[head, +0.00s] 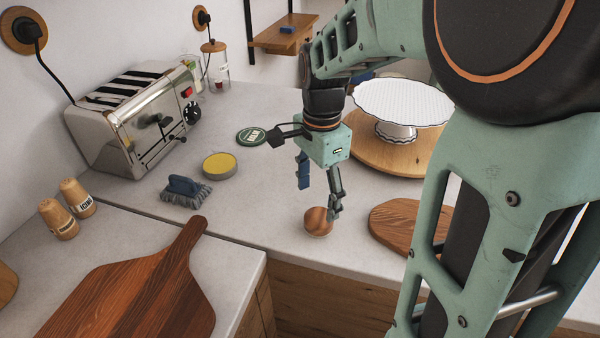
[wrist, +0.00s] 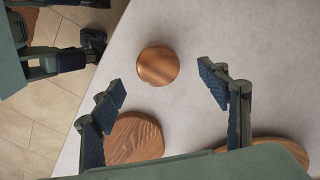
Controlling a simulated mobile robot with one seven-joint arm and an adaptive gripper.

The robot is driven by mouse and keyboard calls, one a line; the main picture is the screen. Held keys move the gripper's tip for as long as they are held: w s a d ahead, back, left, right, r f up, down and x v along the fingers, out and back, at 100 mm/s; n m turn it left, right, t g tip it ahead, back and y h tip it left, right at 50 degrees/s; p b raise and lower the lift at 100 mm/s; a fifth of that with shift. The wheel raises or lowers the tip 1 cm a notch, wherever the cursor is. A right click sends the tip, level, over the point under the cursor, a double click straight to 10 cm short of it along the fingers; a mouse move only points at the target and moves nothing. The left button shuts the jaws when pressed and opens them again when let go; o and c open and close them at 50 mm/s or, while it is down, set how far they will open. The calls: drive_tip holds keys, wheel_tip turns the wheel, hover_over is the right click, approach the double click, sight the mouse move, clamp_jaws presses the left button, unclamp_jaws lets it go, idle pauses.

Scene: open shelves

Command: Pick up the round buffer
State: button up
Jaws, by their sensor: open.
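The round buffer appears to be the small round brown wooden piece (head: 318,221) on the grey counter near its front edge. In the wrist view the round buffer (wrist: 158,65) shows as a smooth disc. My gripper (head: 319,200) is just above it, pointing down. One finger overlaps its upper right edge in the head view; I cannot tell whether they touch. In the wrist view my gripper (wrist: 161,80) is open, its two fingers well apart on the left and right of the disc, with nothing held.
A round wooden board (head: 395,222) lies right of the buffer. Behind it, a white cake stand (head: 400,102) stands on a wooden base. A blue brush (head: 186,188), yellow-topped tin (head: 219,165), green disc (head: 251,136) and toaster (head: 135,118) stand left. Counter around the buffer is bare.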

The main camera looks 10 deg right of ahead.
sight(319, 217)
drive_tip(key=f, duration=0.7)
drive_tip(key=shift+s+d, duration=0.15)
drive_tip(key=shift+d, duration=0.1)
drive_tip(key=c, duration=1.3)
drive_tip(key=shift+r, duration=0.1)
